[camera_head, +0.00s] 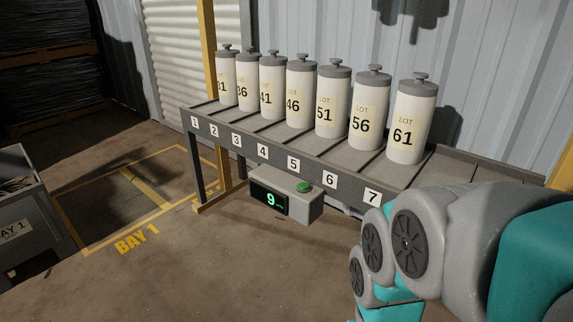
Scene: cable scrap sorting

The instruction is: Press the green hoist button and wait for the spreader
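The green button (303,186) sits on top of a grey control box (304,208) fixed below the front edge of the bench. A dark display (269,199) on the box's left face shows a green 9. No spreader can be made out in this view. My arm comes in at the lower right, right of the control box and apart from it. My gripper is outside the picture, so its fingers cannot be seen.
Several white lot canisters, such as LOT 61 (408,122), stand on the numbered bench (338,175). A grey BAY 1 bin (30,237) stands at left beside the yellow-marked floor bay (138,240). The floor before the bench is clear.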

